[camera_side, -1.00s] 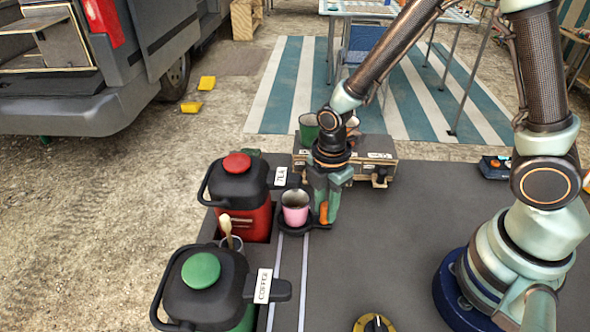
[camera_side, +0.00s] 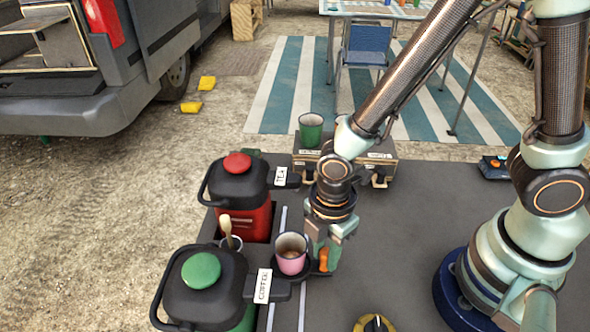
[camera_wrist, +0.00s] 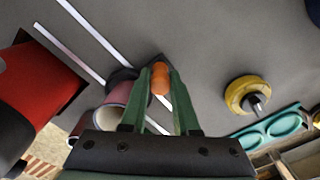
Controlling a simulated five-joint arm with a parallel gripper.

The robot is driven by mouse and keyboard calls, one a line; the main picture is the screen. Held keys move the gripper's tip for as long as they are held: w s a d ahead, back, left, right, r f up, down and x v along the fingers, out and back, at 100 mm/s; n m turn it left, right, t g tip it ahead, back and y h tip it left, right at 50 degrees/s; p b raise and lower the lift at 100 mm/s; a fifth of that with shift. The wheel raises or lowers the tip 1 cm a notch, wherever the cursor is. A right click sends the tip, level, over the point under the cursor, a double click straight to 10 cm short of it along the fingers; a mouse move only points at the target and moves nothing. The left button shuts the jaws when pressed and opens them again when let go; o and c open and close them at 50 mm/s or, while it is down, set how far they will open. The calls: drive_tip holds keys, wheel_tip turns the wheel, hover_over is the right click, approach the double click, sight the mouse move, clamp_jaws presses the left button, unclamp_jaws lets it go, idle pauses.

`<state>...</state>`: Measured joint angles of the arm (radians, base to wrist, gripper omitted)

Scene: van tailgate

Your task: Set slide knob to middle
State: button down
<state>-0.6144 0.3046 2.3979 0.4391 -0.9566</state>
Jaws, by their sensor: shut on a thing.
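The orange slide knob (camera_side: 324,259) sits on a small dark carriage (camera_side: 304,272) on pale rails (camera_side: 303,301). The carriage bears a pink cup (camera_side: 291,255), upright, close to the coffee spout. My gripper (camera_side: 323,258) points down with its fingers on either side of the knob. In the wrist view my gripper (camera_wrist: 160,85) is shut on the orange knob (camera_wrist: 160,78). The cup (camera_wrist: 112,122) shows beside the fingers there. The fingers partly hide the carriage.
A red tea dispenser (camera_side: 257,222) and a coffee dispenser (camera_side: 205,300) with a green button stand left of the rails. A yellow dial (camera_side: 374,324) is at the front edge. A case (camera_side: 378,160) with a green cup (camera_side: 311,130) stands behind. The middle worktop is clear.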

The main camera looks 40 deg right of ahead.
drive_tip(key=c, duration=0.7)
unclamp_jaws()
drive_tip(key=shift+o, duration=0.2)
wheel_tip(320, 180, up, 12)
drive_tip(key=shift+r, duration=0.1)
drive_tip(key=w+d+r+m+t, duration=0.2)
drive_tip(key=d+r+m, duration=0.3)
drive_tip(key=d+m, duration=0.3)
drive_tip(key=w+d+r+m+t, duration=0.2)
drive_tip(key=d+r+m, duration=0.3)
drive_tip(key=d+m, duration=0.3)
drive_tip(key=shift+w+d+r+m+t, duration=0.15)
drive_tip(key=shift+w+d+m+t, duration=0.25)
drive_tip(key=shift+m+t, duration=0.5)
